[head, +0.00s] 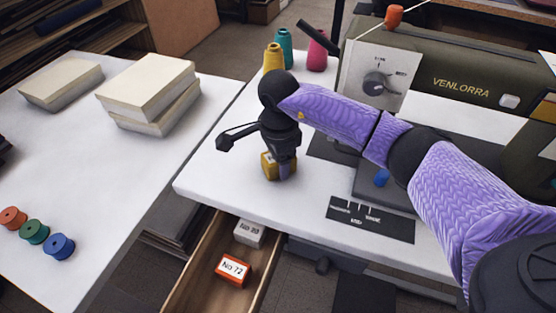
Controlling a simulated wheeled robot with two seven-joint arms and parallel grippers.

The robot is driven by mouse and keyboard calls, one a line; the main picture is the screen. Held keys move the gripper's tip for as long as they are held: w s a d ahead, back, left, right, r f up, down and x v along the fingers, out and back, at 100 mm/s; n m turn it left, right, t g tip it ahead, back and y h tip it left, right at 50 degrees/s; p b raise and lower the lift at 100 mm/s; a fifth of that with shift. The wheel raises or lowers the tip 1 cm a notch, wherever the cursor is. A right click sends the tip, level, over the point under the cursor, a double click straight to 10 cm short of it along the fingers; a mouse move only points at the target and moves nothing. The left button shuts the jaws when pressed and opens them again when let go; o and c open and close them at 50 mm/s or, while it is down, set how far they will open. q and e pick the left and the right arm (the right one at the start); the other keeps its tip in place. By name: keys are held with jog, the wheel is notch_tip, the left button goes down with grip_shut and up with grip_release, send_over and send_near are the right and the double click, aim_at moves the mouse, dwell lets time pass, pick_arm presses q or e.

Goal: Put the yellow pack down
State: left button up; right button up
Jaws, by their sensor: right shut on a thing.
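The yellow pack (267,164) is a small box near the front left part of the white sewing table (215,180). My right gripper (281,166) points down and is shut on it, and its fingers hide part of the pack. The pack looks upright and is on or just above the tabletop; I cannot tell whether it touches. My left gripper is out of view.
An open drawer (185,281) below the table edge holds an orange box marked No 72 (233,270) and a grey box (249,233). Thread cones, including a yellow one (273,57), stand behind my gripper. A sewing machine (455,85) stands right. Tabletop left of the pack is clear.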

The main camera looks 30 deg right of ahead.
jog(key=shift+f, duration=0.1)
jog(key=o, duration=1.1)
jog(key=shift+o, duration=0.8)
notch_tip(320, 180, up, 12)
jog(key=p, duration=0.4)
jog(key=shift+f, duration=0.15)
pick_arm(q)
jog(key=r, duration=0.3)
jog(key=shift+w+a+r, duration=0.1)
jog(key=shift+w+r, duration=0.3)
pick_arm(e)
jog(key=shift+r, duration=0.35)
